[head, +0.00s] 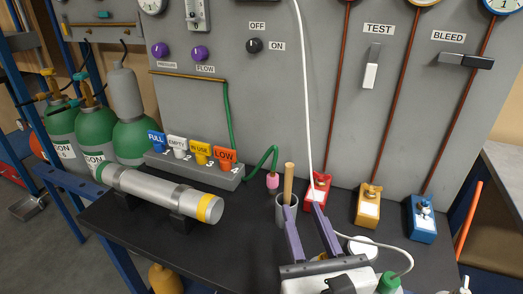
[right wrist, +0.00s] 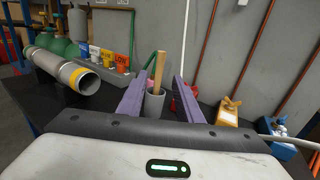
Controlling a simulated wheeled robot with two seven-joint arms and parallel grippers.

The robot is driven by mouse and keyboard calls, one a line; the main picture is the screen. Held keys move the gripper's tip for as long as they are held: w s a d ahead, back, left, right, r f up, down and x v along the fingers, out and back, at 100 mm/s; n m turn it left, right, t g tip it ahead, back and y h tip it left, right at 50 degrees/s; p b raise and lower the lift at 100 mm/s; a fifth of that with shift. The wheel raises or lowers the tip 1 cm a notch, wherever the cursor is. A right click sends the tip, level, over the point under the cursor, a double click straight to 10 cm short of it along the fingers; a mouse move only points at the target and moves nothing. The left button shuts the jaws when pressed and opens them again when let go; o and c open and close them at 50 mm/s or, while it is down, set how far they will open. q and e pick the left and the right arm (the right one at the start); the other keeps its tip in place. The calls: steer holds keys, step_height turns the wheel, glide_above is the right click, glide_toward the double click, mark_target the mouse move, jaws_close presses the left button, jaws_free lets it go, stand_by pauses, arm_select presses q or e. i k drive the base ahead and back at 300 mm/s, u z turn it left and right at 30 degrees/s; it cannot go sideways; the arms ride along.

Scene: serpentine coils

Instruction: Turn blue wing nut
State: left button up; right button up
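The blue block (head: 421,222) stands at the right of the dark bench, at the foot of a copper pipe. A small wing nut (head: 424,208) sits on its top; its exact angle is too small to tell. In the right wrist view the blue block (right wrist: 282,148) is at the right edge, partly behind my gripper body. My right gripper (head: 304,208) is open and empty, with its purple fingers apart. It is left of the blue block, in front of the red block and a cup. My left gripper is not in view.
A red block (head: 317,190) and a yellow block (head: 368,206) stand left of the blue one. A grey cup (head: 287,212) holds a wooden stick (head: 289,180). A white cable (head: 398,252) curves near the blue block. A silver cylinder (head: 155,192) lies at left.

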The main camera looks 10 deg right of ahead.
mark_target(426, 203)
steer(key=z, duration=0.15)
steer(key=k, duration=1)
steer(key=u, duration=0.15)
